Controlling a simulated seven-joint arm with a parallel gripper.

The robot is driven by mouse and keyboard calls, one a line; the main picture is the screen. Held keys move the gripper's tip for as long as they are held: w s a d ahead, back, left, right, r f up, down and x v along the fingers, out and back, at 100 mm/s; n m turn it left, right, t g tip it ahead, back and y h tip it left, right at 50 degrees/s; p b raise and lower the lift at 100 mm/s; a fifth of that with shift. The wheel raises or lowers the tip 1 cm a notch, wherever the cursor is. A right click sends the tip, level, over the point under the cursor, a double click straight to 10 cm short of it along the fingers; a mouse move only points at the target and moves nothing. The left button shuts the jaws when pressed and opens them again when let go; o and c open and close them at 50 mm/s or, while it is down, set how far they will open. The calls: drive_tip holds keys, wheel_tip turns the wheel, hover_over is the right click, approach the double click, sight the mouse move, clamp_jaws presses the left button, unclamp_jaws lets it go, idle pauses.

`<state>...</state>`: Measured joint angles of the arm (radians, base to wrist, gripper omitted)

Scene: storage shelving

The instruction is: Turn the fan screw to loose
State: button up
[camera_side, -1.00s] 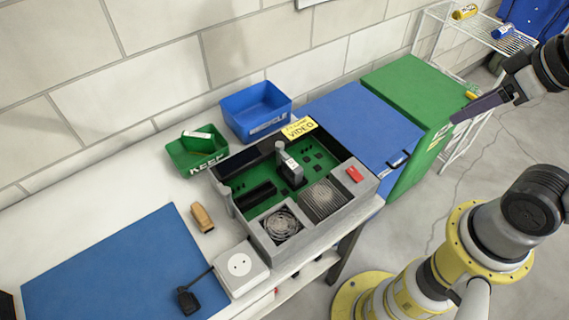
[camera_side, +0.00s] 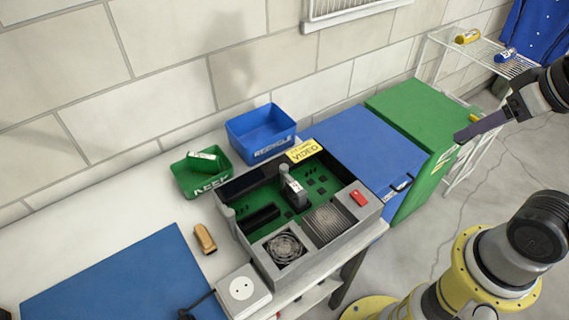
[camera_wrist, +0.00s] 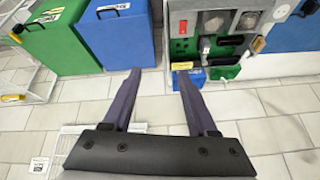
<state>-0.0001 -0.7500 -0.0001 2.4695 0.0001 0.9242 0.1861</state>
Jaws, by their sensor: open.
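The fan (camera_side: 285,248) sits in the near left corner of an open grey computer case (camera_side: 374,206) on the bench; its screw is too small to make out. The case holds a green board and a ribbed grille (camera_side: 328,223) beside the fan. In the wrist view the case appears upside down at the upper right, with the fan (camera_wrist: 249,20) near its top. My gripper (camera_side: 467,136) is at the right, well away from the case, beside the green cabinet. In the wrist view my gripper (camera_wrist: 159,71) has its two dark fingers spread, with nothing between them.
A blue RECYCLE bin (camera_side: 262,150) and green KEEP bin (camera_side: 188,180) stand behind the case. A white socket box (camera_side: 243,289), brown object (camera_side: 204,239) and blue mat (camera_side: 110,285) lie left. Blue (camera_side: 360,150) and green (camera_side: 415,115) cabinets stand right, before a wire shelf (camera_side: 445,50).

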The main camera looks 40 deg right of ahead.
drive_tip(key=w+a+r+m, duration=0.1)
drive_tip(key=w+r+m, duration=0.3)
drive_tip(key=w+r, duration=0.25)
drive_tip(key=m+g, duration=0.3)
drive_tip(key=g, duration=0.3)
hover_over(284, 167)
wheel_tip(284, 167, down, 18)
wheel_tip(284, 167, down, 13)
drive_tip(key=shift+f, duration=0.1)
clamp_jaws()
